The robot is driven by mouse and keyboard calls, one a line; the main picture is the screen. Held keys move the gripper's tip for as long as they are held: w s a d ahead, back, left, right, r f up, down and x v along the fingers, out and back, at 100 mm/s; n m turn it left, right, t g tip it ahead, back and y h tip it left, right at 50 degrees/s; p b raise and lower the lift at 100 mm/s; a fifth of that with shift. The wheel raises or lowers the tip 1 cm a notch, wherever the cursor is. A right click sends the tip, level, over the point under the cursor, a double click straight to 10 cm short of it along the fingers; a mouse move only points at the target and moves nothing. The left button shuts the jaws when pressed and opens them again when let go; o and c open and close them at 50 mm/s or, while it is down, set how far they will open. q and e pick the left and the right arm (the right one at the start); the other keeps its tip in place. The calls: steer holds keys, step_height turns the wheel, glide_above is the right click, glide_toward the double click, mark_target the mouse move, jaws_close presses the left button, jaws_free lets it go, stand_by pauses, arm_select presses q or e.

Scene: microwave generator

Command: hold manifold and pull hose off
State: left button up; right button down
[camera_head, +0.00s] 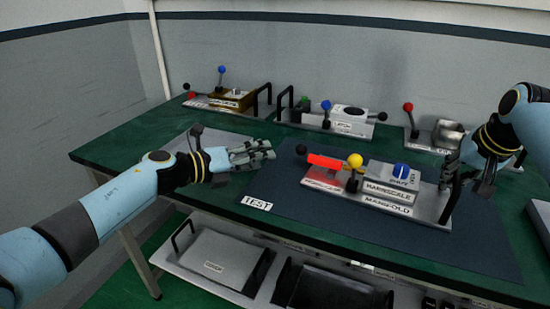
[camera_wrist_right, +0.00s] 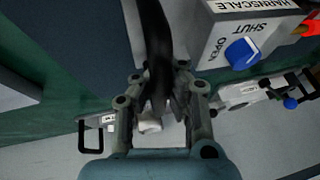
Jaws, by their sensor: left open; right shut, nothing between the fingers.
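I cannot tell which part is the hose. My left gripper (camera_head: 268,150) is open and empty, left of the red bar. My right gripper (camera_head: 468,178) is shut at the black handle; in the wrist view the handle (camera_wrist_right: 153,35) runs down to its fingers (camera_wrist_right: 160,103), with no clear grip showing.
Behind stand a gold-coloured unit (camera_head: 232,98), a LATCH unit (camera_head: 350,122) and a unit with a red-ball lever (camera_head: 408,107). A TEST label (camera_head: 256,203) lies on the mat (camera_head: 300,225). A lower shelf holds a grey tray (camera_head: 215,262). The mat's front is clear.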

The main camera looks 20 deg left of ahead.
steer(key=c, duration=1.4)
jaws_free()
steer(key=shift+r, duration=0.1)
